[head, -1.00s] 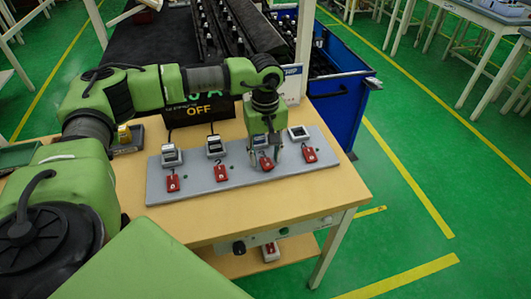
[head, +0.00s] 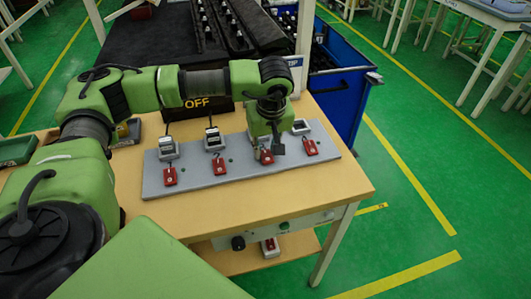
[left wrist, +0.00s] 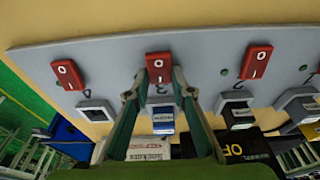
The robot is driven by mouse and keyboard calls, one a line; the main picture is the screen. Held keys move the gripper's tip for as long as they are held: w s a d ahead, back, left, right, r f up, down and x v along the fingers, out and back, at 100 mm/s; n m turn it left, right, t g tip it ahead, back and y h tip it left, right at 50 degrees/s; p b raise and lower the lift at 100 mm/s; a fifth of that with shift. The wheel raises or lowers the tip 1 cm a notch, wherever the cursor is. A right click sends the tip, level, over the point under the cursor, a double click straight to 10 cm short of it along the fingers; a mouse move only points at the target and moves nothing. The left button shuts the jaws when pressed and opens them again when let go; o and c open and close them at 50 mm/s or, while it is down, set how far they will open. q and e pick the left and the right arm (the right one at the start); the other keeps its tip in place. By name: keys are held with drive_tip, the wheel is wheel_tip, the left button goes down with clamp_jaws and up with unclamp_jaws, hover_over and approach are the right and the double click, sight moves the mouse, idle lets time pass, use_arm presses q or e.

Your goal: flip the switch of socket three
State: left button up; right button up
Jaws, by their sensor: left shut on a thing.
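A grey board (head: 240,174) on the table carries a row of red rocker switches with sockets behind them. The third red switch from the left (head: 266,157) is partly covered by my left gripper (head: 270,150). In the left wrist view this switch (left wrist: 159,62), marked 0 and 1, sits between the fingertips of my left gripper (left wrist: 159,74), which is shut on it. A 3 is printed beside it. Its socket (left wrist: 162,118) shows between the fingers, but is hidden in the head view. My right gripper is not in view.
Neighbouring red switches stand close on either side, the second (head: 219,165) and the fourth (head: 311,147). A dark sign reading OFF (head: 200,103) stands behind the board. The wooden table front (head: 270,195) is clear. A blue bin (head: 344,98) stands beyond the table.

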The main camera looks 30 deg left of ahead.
use_arm(q)
drive_tip(key=shift+s+d+f+t+y+b, duration=0.25)
drive_tip(key=shift+t+y+b, duration=0.35)
drive_tip(key=shift+b, duration=0.4)
drive_tip(key=shift+r+y+b, duration=0.25)
drive_tip(key=shift+y+b, duration=0.05)
drive_tip(key=shift+b, duration=0.15)
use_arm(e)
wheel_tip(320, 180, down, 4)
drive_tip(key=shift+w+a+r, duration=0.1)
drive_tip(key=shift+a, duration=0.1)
use_arm(q)
drive_tip(key=o, duration=1.1)
drive_tip(key=shift+r, duration=0.15)
drive_tip(key=v, duration=1.1)
drive_tip(key=shift+s+r, duration=0.3)
